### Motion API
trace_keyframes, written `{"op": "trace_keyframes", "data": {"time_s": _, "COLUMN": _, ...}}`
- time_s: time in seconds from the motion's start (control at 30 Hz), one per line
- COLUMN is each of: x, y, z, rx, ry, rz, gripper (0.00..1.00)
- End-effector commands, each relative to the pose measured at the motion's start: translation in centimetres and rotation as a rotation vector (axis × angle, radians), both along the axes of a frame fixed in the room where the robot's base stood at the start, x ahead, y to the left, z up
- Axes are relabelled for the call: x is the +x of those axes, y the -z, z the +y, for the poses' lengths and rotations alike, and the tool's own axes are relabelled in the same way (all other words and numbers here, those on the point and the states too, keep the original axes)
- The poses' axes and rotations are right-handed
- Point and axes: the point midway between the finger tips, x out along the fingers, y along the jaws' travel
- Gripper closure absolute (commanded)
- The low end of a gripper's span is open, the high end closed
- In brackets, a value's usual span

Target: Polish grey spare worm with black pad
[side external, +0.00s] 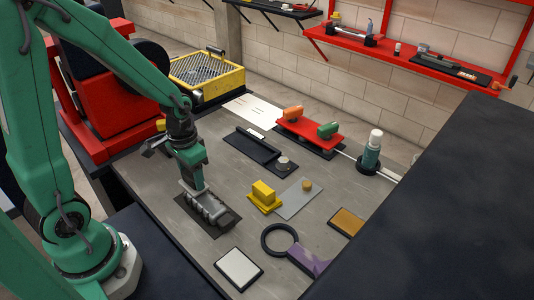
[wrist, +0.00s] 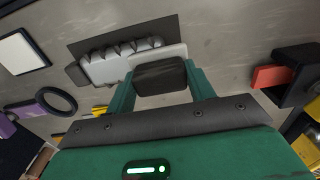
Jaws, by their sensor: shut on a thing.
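The grey spare worm (side external: 210,209) lies on a dark mat (side external: 232,221) on the grey bench, left of centre in the side view. Its ridged body also shows in the wrist view (wrist: 110,64), with a smooth paler end. My gripper (side external: 190,180) stands over the worm's far end, pointing down. In the wrist view its two green fingers are shut on the black pad (wrist: 160,77). The pad overlaps the worm's pale end in that view; I cannot tell whether they touch. The pad is hard to make out in the side view.
A yellow block (side external: 263,192), a grey plate (side external: 298,200), a black ring (side external: 278,239) and a white pad (side external: 239,267) lie to the right and front. A black tray (side external: 252,148) and a red stand (side external: 310,133) are behind. Bare bench lies between.

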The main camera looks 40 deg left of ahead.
Motion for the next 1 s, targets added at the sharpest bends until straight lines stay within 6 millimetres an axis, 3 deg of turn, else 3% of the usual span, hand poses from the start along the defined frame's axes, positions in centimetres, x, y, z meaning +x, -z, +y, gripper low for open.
{"op": "trace_keyframes", "data": {"time_s": 0.73, "x": 0.1, "y": -5.1, "z": 0.0, "rx": 0.001, "ry": 0.001, "rz": -0.004, "gripper": 0.68}}
{"op": "trace_keyframes", "data": {"time_s": 1.0, "x": 0.0, "y": -5.9, "z": 0.0, "rx": 0.0, "ry": 0.001, "rz": -0.002, "gripper": 0.68}}
